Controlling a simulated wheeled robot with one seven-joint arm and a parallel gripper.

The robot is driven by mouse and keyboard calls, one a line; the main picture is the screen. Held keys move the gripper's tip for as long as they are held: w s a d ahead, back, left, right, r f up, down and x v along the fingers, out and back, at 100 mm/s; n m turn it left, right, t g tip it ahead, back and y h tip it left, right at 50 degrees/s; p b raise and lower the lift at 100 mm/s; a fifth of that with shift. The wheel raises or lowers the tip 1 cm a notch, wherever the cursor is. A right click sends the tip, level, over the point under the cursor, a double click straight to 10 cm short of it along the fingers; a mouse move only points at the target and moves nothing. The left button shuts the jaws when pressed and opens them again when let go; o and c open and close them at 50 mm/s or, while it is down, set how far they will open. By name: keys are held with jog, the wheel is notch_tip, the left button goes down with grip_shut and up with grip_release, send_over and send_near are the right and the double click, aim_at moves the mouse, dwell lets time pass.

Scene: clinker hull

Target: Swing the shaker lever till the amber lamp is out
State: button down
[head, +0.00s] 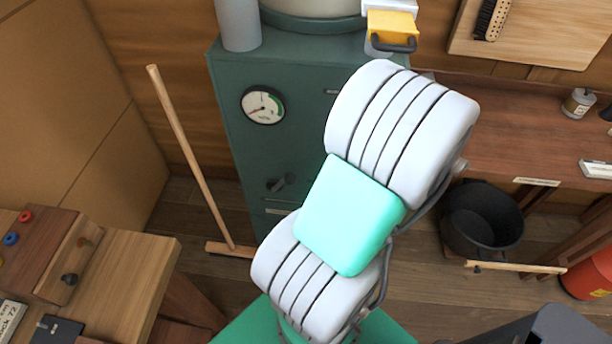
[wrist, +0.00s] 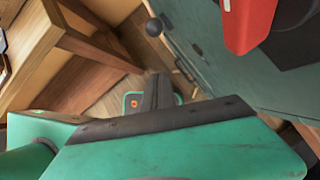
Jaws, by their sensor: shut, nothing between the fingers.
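The green stove-like cabinet (head: 232,150) stands upright behind my arm, with a round white gauge (head: 263,105) and a dark handle (head: 280,183) on its front. In the wrist view, a dark ball knob (wrist: 154,27) on a short rod stands out by the green face (wrist: 215,70); it looks like the lever, though I cannot be sure. I see no amber lamp in either view.
A broom (head: 190,150) leans left of the cabinet. A wooden bench (head: 130,265) stands at the lower left. A black bucket (head: 482,220) stands on the right under a wooden counter (head: 520,140). A yellow box (head: 391,25) with a dark handle is at the top.

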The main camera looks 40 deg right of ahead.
jog(key=w+a+f, duration=0.2)
jog(key=w+f, duration=0.5)
jog(key=w, duration=0.1)
jog(key=shift+w+a, duration=0.3)
jog(key=shift+a, duration=0.1)
jog(key=shift+r+m+p, duration=0.15)
jog(key=shift+m+p, duration=0.15)
jog(key=shift+p, duration=0.05)
